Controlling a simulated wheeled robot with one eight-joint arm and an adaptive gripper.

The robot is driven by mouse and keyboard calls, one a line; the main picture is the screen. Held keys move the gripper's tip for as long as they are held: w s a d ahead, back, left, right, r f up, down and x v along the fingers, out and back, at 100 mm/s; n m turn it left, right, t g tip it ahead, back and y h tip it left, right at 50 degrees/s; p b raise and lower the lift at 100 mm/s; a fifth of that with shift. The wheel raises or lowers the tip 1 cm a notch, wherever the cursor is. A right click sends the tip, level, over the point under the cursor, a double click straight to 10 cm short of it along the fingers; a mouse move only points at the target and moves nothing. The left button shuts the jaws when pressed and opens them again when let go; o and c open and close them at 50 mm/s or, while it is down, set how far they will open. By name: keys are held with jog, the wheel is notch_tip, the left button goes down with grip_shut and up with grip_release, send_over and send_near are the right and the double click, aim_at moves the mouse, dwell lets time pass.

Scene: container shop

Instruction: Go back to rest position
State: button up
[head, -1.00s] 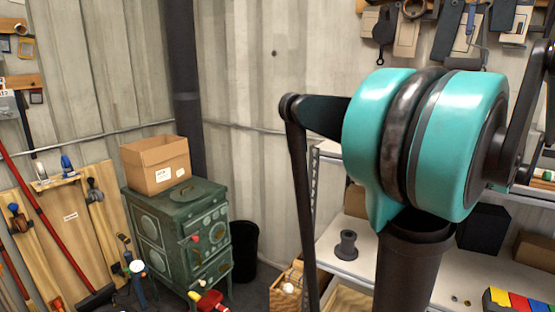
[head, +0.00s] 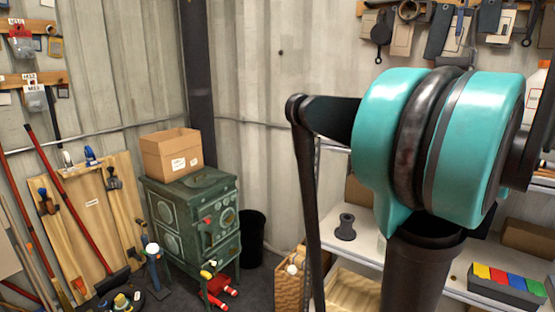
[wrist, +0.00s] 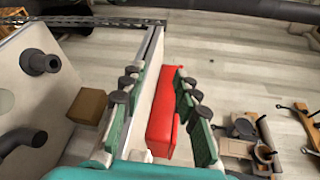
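My gripper (wrist: 157,88) shows in the wrist view, with two green-padded fingers spread apart and nothing clasped between the tips. A red box-like thing (wrist: 163,128) appears below and between the fingers, lying partly behind the right finger; its distance from the gripper is hard to judge. In the head view my arm's teal joint and dark links fill the right side, and my gripper is not visible there.
In the head view, a green stove (head: 200,225) with a cardboard box (head: 171,155) on top stands in the corner beside a black bin (head: 252,238). Shelves (head: 366,246) stand behind my arm.

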jog(key=s+a+f+n+g+h, duration=0.25)
jog(key=a+f, duration=0.45)
jog(key=f, duration=0.4)
jog(key=s+a+f+n+g+h, duration=0.1)
jog(key=s+a+f+n+g, duration=0.2)
jog(key=a+f, duration=0.7)
jog(key=s+f+n+g+h, duration=0.1)
jog(key=s+f+n+h, duration=0.2)
jog(key=s+f, duration=0.2)
jog(key=s+f+n+g+h, duration=0.2)
jog(key=s+f+n+h, duration=0.1)
jog(key=f, duration=0.9)
jog(key=s+n, duration=0.1)
jog(key=s, duration=0.1)
jog(key=shift+s+d, duration=0.4)
jog(key=shift+g, duration=0.25)
